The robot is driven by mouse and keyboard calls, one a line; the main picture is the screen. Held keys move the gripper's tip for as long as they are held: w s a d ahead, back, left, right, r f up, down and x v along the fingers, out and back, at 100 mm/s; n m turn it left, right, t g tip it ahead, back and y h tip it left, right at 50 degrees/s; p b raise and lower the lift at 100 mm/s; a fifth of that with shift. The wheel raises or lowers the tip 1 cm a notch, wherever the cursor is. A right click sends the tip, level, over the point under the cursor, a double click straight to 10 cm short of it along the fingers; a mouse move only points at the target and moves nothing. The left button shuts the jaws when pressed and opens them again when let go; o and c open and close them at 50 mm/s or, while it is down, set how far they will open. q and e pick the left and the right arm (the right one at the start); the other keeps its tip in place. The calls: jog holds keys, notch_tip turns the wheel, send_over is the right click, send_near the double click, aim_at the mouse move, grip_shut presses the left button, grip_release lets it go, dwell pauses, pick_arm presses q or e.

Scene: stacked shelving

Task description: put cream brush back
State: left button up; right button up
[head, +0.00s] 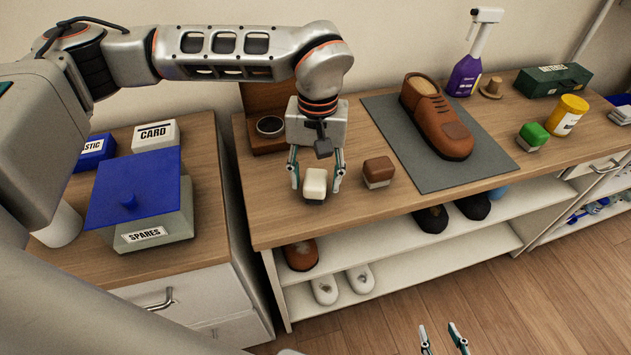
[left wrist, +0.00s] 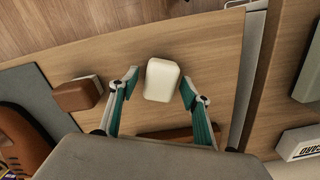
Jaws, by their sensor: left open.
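The cream brush (head: 314,188) stands on the wooden bench top near its front left edge. My left gripper (head: 316,176) is open above it, with one finger on each side. In the left wrist view the cream brush (left wrist: 161,80) lies between and slightly beyond the open fingertips (left wrist: 160,86), with gaps on both sides. A brown brush (head: 378,172) stands just to the right and also shows in the left wrist view (left wrist: 76,95). My right gripper (head: 443,338) is at the bottom edge, its two fingers apart and nothing visible between them.
A wooden holder (head: 262,136) with a round dark tin stands behind my left gripper. A brown shoe (head: 438,118) rests on a grey mat (head: 385,110). A green brush (head: 532,136) and a yellow tub (head: 568,116) are farther right. A SPARES box (head: 150,215) stands on the left cabinet.

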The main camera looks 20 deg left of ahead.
aim_at(317, 176)
pick_arm(q)
notch_tip(317, 176, up, 10)
jog(key=shift+w+r, duration=0.15)
jog(key=shift+r, duration=0.05)
dwell(0.6)
